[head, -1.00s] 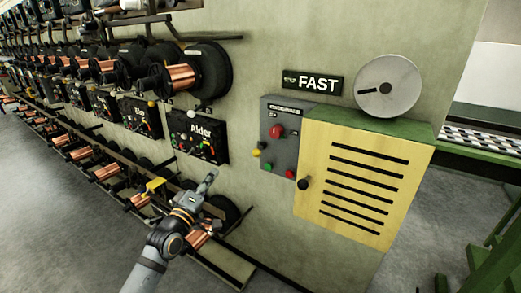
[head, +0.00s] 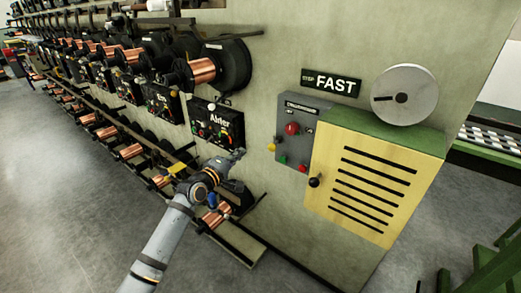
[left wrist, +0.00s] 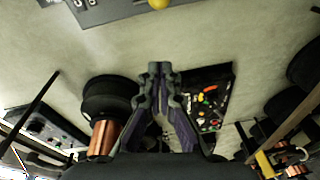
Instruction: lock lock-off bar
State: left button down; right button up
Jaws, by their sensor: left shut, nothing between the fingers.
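My left gripper (head: 238,154) is shut and empty, just below the right end of the black Alder panel (head: 213,124). In the left wrist view its fingertips (left wrist: 160,68) meet in front of the pale wall. The Alder panel, with its coloured buttons, also shows right of the fingers there (left wrist: 208,95). A yellow piece (head: 177,169) shows on the lower rack beside my left wrist. I cannot tell which part is the lock-off bar, nor its state. My right gripper is not in view.
A grey control box (head: 291,104) with a red knob hangs right of the Alder panel. Beside it is a yellow louvred cabinet (head: 372,190) with a black knob. A black spool with copper (head: 222,66) sits above the panel. Floor at the left is clear.

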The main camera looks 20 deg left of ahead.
aim_at(275, 144)
pick_arm(q)
jog(key=w+d+f, duration=0.1)
jog(key=w+d, duration=0.4)
jog(key=w, duration=0.2)
jog(key=shift+w+d+p, duration=0.15)
jog(key=shift+d+p, duration=0.15)
jog(key=shift+p, duration=0.05)
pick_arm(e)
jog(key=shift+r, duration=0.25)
pick_arm(q)
jog(key=shift+f, duration=0.1)
